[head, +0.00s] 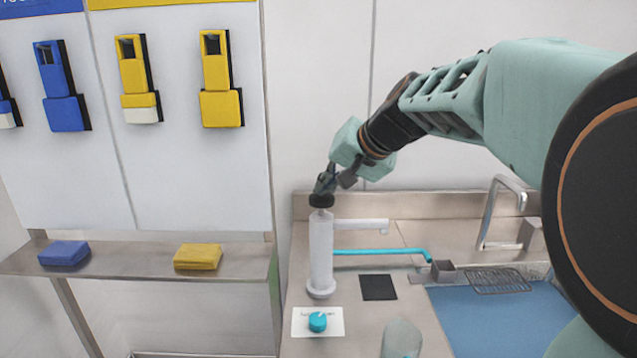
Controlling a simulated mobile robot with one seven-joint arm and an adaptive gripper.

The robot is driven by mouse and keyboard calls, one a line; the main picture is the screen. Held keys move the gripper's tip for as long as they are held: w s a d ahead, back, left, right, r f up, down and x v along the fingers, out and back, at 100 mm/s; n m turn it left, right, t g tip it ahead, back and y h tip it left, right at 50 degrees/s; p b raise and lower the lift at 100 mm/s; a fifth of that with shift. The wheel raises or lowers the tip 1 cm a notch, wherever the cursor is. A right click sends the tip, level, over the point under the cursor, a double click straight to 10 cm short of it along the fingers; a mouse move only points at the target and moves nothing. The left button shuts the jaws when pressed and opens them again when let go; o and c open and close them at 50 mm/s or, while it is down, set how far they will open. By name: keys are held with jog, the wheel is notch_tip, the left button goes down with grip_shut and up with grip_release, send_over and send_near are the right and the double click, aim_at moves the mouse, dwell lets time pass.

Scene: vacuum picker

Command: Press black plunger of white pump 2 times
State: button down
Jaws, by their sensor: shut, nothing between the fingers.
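The white pump (321,255) stands upright on the steel counter, with a round base and a spout pointing right. Its black plunger (321,201) caps the top of the column. My gripper (323,187) is shut and empty, directly above the plunger. Its fingertips appear to touch the plunger's top, but I cannot tell for sure. My arm reaches in from the right. How far the plunger is pushed in is hard to tell.
A teal knob on a white plate (301,325), a black square (378,287) and a teal tube (385,251) lie near the pump. A clear cup (401,340) stands in front. The sink (505,320) and faucet (497,205) are right. A shelf (130,262) with sponges is left.

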jog(key=shift+f, duration=0.35)
jog(key=shift+r, duration=0.1)
jog(key=shift+r+p, duration=1.8)
jog(key=shift+r, duration=0.8)
notch_tip(320, 180, up, 5)
jog(key=p, duration=0.3)
jog(key=shift+p, duration=0.35)
dwell(0.5)
